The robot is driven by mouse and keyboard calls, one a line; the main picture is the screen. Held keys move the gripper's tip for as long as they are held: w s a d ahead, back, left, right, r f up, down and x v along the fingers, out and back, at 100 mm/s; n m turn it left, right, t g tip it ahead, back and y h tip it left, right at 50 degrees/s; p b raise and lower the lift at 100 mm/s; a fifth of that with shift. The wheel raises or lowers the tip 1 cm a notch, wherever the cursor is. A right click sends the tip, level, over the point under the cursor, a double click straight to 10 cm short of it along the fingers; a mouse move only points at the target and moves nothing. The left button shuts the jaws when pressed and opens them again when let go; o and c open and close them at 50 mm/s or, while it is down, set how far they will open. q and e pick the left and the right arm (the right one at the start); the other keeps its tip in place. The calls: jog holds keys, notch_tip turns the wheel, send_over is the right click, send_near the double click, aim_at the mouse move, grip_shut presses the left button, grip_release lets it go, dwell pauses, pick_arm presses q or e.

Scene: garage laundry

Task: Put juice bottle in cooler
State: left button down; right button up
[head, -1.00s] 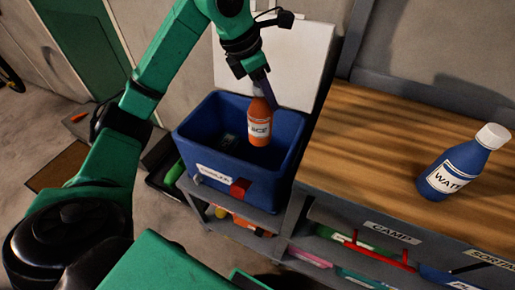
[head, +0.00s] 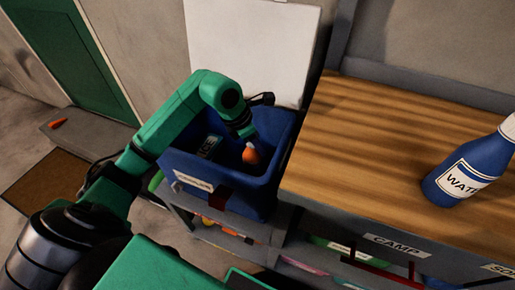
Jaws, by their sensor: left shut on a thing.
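The orange juice bottle (head: 250,155) is inside the blue cooler (head: 236,198), right of its middle. Only its upper part shows. My left gripper (head: 251,141) reaches down into the cooler and is shut on the bottle's top. Whether the bottle touches the cooler floor is hidden. The cooler stands open on a grey shelf unit, with a white label on its front and its white lid (head: 252,50) raised behind it. My right gripper is not in view.
A dark item (head: 209,146) lies in the left of the cooler. A blue water bottle (head: 466,172) stands on the wooden worktop (head: 370,150) to the right, which is otherwise clear. Lower shelves hold several items under a CAMP label (head: 398,245).

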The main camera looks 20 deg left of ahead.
pick_arm(q)
jog(key=shift+f, duration=1.05)
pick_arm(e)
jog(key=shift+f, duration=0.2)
pick_arm(q)
jog(key=shift+f, duration=0.1)
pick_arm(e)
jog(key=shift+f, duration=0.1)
pick_arm(q)
jog(key=shift+f+b, duration=0.1)
jog(key=shift+b, duration=0.25)
jog(key=shift+c, duration=2.3)
grip_release()
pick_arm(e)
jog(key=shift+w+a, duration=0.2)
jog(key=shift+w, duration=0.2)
